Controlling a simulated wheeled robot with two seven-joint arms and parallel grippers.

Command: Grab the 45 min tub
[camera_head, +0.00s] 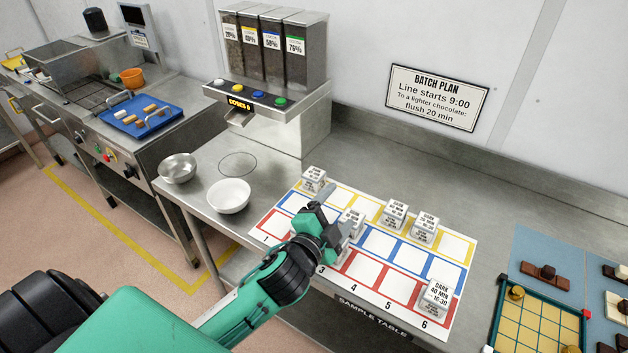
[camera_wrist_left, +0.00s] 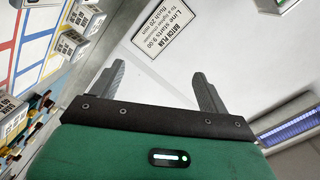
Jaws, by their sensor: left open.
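Several small white tubs with printed labels stand on a sample mat. One front right tub (camera_head: 436,300) reads DARK 40 MIN. The others are a back left tub (camera_head: 314,179), two in the upper middle (camera_head: 394,213) (camera_head: 425,228), and a tub (camera_head: 353,221) partly hidden by my left gripper. I cannot tell which label reads 45 min. My left gripper (camera_head: 333,214) is open over the mat, close beside the partly hidden tub. In the left wrist view the jaws (camera_wrist_left: 157,88) are apart with nothing between them. My right gripper is not in view.
The sample mat (camera_head: 360,272) has coloured, numbered squares. A white bowl (camera_head: 229,196) and a metal bowl (camera_head: 178,168) stand left of it, with a dispenser (camera_head: 266,90) behind. A gold-squared tray (camera_head: 530,315) lies at right. The steel table behind the mat is clear.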

